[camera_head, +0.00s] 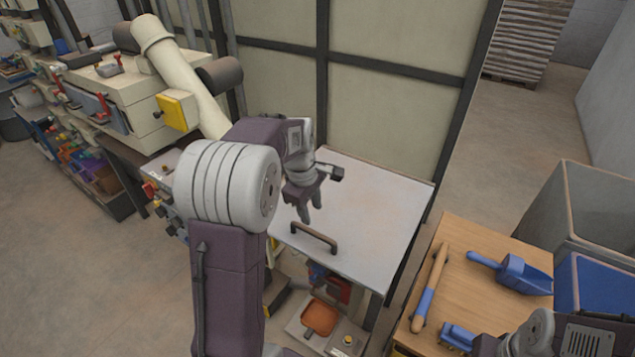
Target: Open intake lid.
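The intake lid (375,205) is a flat light-grey panel on top of the filler, lying closed in front of the beige wall panels. A dark bar handle (314,238) stands near its front left edge. My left gripper (309,208) points down over the left part of the lid, just behind the handle in the picture. Its fingers look apart, with nothing between them, and it does not appear to hold the handle. My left arm hides the lid's left side. My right gripper (487,346) shows only in part at the bottom right, its fingers unclear.
A wooden table (465,280) at the right holds a wooden-and-blue tool (430,288), a blue scoop (513,272) and another blue item (457,335). An orange tray (320,317) sits below the lid. A beige pipe (180,75) rises at the left.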

